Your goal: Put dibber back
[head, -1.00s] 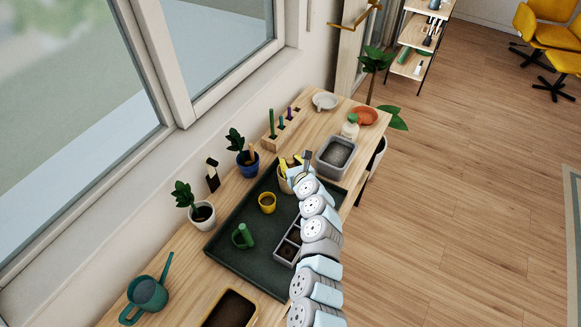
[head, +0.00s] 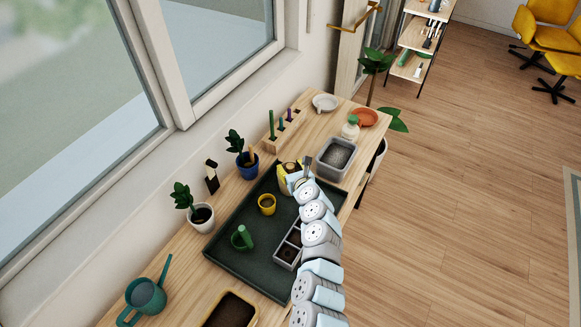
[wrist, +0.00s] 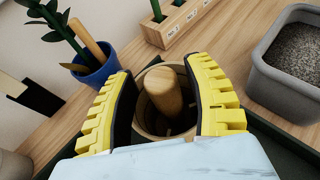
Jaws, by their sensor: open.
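A light wooden peg with a rounded end, which looks like the dibber (wrist: 166,92), stands slightly tilted in a round tan pot (wrist: 150,126) in the wrist view. My gripper (wrist: 160,72) is open, with one yellow finger on each side of the peg and pot rim. I see no clear grip on either. In the head view my gripper (head: 289,172) is at the far end of the dark tray, partly hiding the pot.
A blue pot (head: 247,164) with a plant and wooden stick stands left of my gripper. A grey bin of grit (head: 337,157) is to the right.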

